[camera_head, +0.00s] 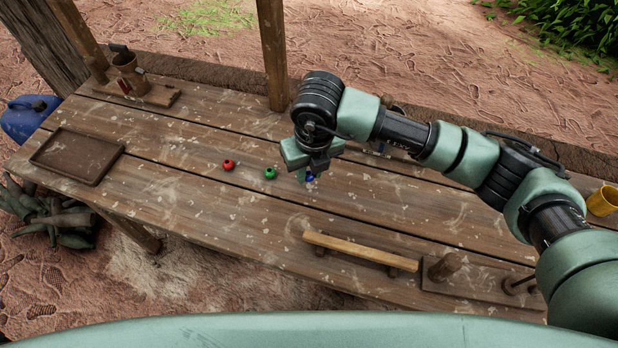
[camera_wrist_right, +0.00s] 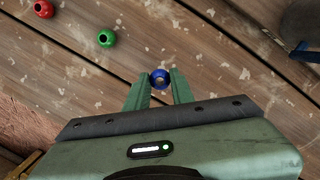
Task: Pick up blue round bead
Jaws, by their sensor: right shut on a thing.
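The blue round bead (camera_wrist_right: 160,79) sits between the fingertips of my right gripper (camera_wrist_right: 158,88) in the right wrist view. In the head view the blue bead (camera_head: 310,177) shows partly, just under my right gripper (camera_head: 306,176), close to the tabletop. The gripper is shut on the bead. I cannot tell whether the bead still touches the wood. A green bead (camera_head: 270,173) and a red bead (camera_head: 229,165) lie to its left on the table (camera_head: 190,210); the green one (camera_wrist_right: 106,38) and the red one (camera_wrist_right: 43,9) also show in the wrist view. My left gripper is not in view.
An empty brown tray (camera_head: 78,157) lies at the table's left end. A wooden holder with a cup (camera_head: 127,72) stands at the back left. A wooden bar (camera_head: 360,248) lies along the front edge, beside a board with pegs (camera_head: 480,283). A yellow cup (camera_head: 603,200) stands far right.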

